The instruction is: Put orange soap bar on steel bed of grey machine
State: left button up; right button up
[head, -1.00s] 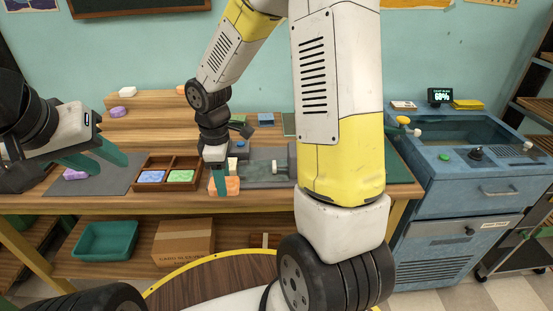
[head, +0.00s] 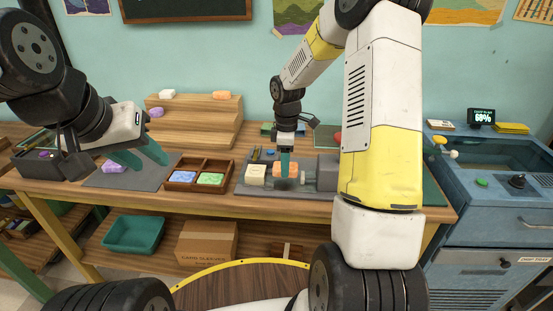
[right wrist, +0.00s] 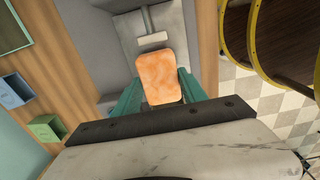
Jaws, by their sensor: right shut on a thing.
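My right gripper (head: 285,172) is shut on the orange soap bar (head: 279,168). In the right wrist view the orange bar (right wrist: 162,76) lies between its teal fingers (right wrist: 160,92). The grey machine (head: 327,172) stands on the workbench, and the held bar is over its steel bed (right wrist: 182,28). I cannot tell whether the bar touches the bed. A cream block (head: 255,174) is just left of the bar. My left gripper (head: 140,158) is open and empty, above the grey mat (head: 148,180) near a purple soap bar (head: 112,167).
A wooden tray (head: 200,163) with blue and green soap bars stands left of the machine. A stepped wooden rack (head: 200,118) with several soap bars is behind it. A blue cabinet (head: 490,215) with a display is at the right. Bench space between tray and machine is narrow.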

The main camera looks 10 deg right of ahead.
jog(key=shift+f, duration=1.35)
jog(key=shift+f, duration=0.1)
jog(key=o, duration=1.4)
jog(key=s+r+m+t, duration=0.1)
jog(key=s+r+m, duration=0.15)
jog(key=r, duration=0.75)
jog(key=s+r+m+t, duration=0.1)
jog(key=s+r, duration=0.3)
jog(key=r, duration=0.6)
jog(key=s+r+m+t, duration=0.1)
jog(key=s+r+m, duration=0.1)
jog(key=s, duration=0.4)
jog(key=s+a+r+m+t+y, duration=0.1)
jog(key=s+m, duration=0.4)
jog(key=s, duration=0.1)
jog(key=s+a+r+m+t+y, duration=0.1)
jog(key=s+r+m+t, duration=0.1)
jog(key=s, duration=0.3)
jog(key=shift+s+a+r+m, duration=0.15)
jog(key=shift+s+r+m, duration=0.25)
jog(key=shift+m, duration=0.45)
